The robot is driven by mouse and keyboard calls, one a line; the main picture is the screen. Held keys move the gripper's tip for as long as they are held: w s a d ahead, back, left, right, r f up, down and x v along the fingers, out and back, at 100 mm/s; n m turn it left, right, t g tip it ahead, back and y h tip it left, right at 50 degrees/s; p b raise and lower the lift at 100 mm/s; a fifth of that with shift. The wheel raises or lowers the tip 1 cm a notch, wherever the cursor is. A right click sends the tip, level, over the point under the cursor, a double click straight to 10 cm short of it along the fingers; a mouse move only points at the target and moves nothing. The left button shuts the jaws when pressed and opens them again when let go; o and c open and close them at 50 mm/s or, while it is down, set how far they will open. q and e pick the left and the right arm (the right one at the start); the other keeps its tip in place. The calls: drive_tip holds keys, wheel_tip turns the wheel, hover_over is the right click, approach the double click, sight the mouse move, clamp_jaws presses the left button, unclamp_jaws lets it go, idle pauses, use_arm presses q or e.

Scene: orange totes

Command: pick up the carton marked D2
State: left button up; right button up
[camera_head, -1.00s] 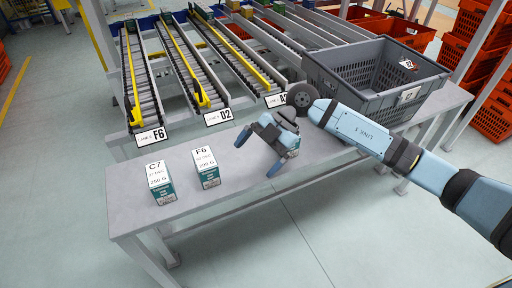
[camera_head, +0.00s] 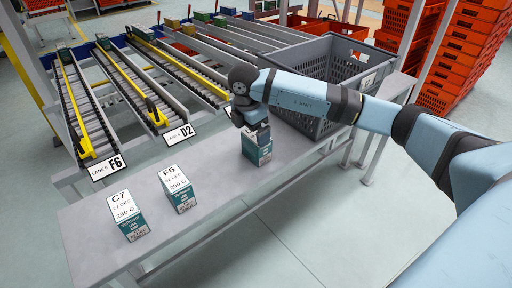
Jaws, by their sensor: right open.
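Three teal-and-white cartons stand upright on the grey bench (camera_head: 205,235). The left one is marked C7 (camera_head: 128,216) and the middle one F6 (camera_head: 178,189). The third carton (camera_head: 258,150) stands further right, directly below my right gripper (camera_head: 252,127). Its top is covered by the gripper, so I cannot read its mark. My right gripper is open and points down at this carton's top; the fingers are mostly hidden, and I cannot tell whether they touch it. My left gripper is not in view.
A grey crate (camera_head: 313,124) stands on the bench right of the third carton, close to my right arm. Stacked orange totes (camera_head: 460,60) stand at the far right. The bench front is clear.

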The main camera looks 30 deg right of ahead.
drive_tip(key=f, duration=0.1)
drive_tip(key=d+f, duration=0.1)
drive_tip(key=f, duration=0.1)
drive_tip(key=d+f, duration=0.1)
drive_tip(key=f, duration=0.1)
drive_tip(key=shift+f+b, duration=0.25)
drive_tip(key=shift+b, duration=0.05)
drive_tip(key=shift+a, duration=0.1)
drive_tip(key=c, duration=0.8)
drive_tip(key=shift+o, duration=0.2)
drive_tip(key=shift+r, duration=0.2)
